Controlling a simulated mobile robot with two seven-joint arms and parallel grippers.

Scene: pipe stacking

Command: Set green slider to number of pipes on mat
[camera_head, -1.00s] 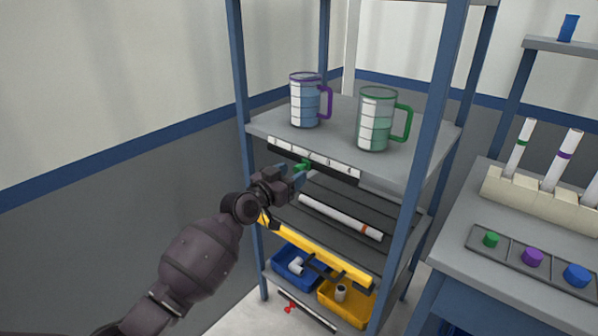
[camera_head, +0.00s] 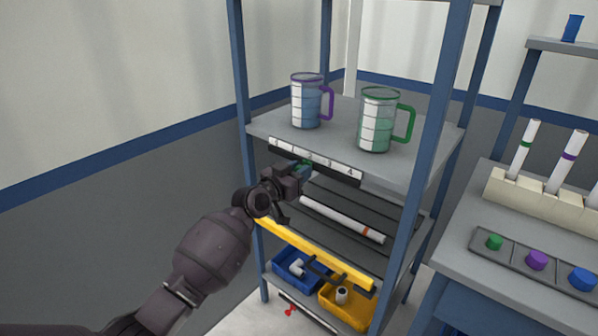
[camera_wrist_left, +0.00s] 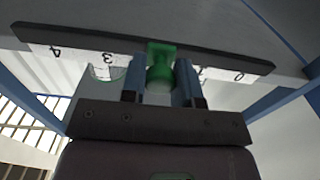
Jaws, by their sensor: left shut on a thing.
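The green slider (camera_head: 307,162) sits at the white number strip (camera_head: 343,170) on the front edge of the upper shelf. My left gripper (camera_head: 302,171) is shut on the green slider; in the left wrist view the slider (camera_wrist_left: 160,66) shows between its two blue fingers. There the strip (camera_wrist_left: 75,54) appears upside down, with 4 and 3 left of the slider and 0 at the far right. The slider covers the strip between 3 and the lower numbers. One white pipe with an orange band (camera_head: 342,219) lies on the dark mat (camera_head: 398,225) of the shelf below. My right gripper is not in view.
A purple-handled mug (camera_head: 306,103) and a green-handled mug (camera_head: 377,122) stand on the upper shelf. A yellow bar (camera_head: 315,253) runs below the mat. Blue (camera_head: 283,281) and yellow (camera_head: 332,308) bins with pipe fittings sit lower. A table with a pipe rack (camera_head: 540,205) is at right.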

